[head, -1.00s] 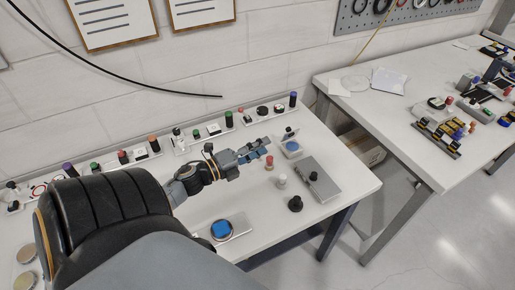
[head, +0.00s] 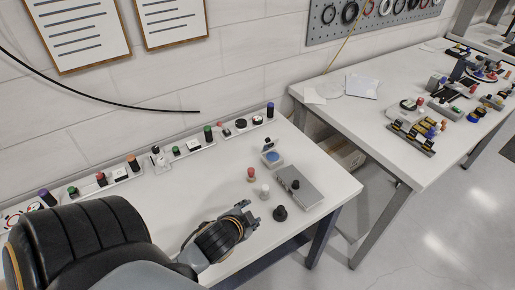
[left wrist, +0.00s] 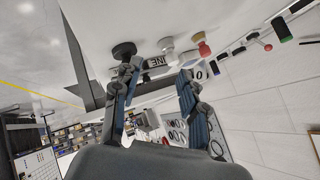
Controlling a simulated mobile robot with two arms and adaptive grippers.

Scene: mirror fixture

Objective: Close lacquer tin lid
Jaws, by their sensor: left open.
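What looks like the tin (head: 272,157), a small pale container with a blue round inside, stands near the back right of the near bench. A small raised flap, apparently its lid (head: 268,145), stands up behind it, so it looks open. My left gripper (head: 247,213) is open and empty, nearer the front edge than the tin and apart from it. In the left wrist view its two fingers (left wrist: 158,72) are spread with nothing clearly between them. My right gripper is not in view.
A grey plate with a black knob (head: 306,188) lies right of the tin. A row of small fixtures (head: 195,146) lines the wall.

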